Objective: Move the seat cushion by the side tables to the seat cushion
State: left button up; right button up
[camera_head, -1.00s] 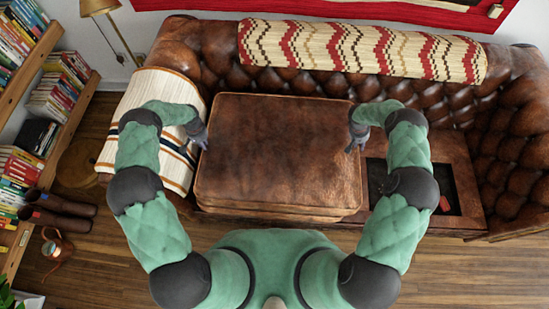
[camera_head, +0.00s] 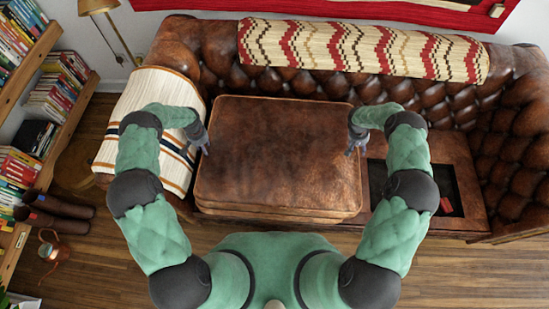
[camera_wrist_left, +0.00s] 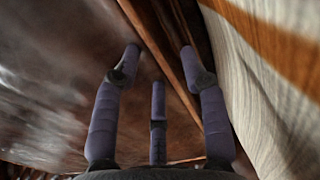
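A large brown leather seat cushion (camera_head: 278,150) lies on the left and middle part of the sofa. Its front edge shows stacked layers, and I cannot tell whether a second cushion lies beneath. My left gripper (camera_head: 205,148) is beside the cushion's left side, between it and the striped blanket. In the left wrist view its fingers (camera_wrist_left: 158,62) are spread and empty, with the cushion (camera_wrist_left: 50,85) at the left. My right gripper (camera_head: 355,151) is at the cushion's right side with its fingers apart. I cannot tell whether either gripper touches the cushion.
The sofa's right seat is bare, with a dark recess (camera_head: 376,183) and a small red object (camera_head: 446,204). A striped blanket (camera_head: 147,125) covers the left armrest.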

jog(key=shift+w+r, duration=0.1)
jog(key=shift+r, duration=0.45)
pick_arm(q)
notch_tip(320, 180, up, 12)
pick_arm(e)
jog(key=v, duration=1.1)
jog(key=shift+a, duration=0.1)
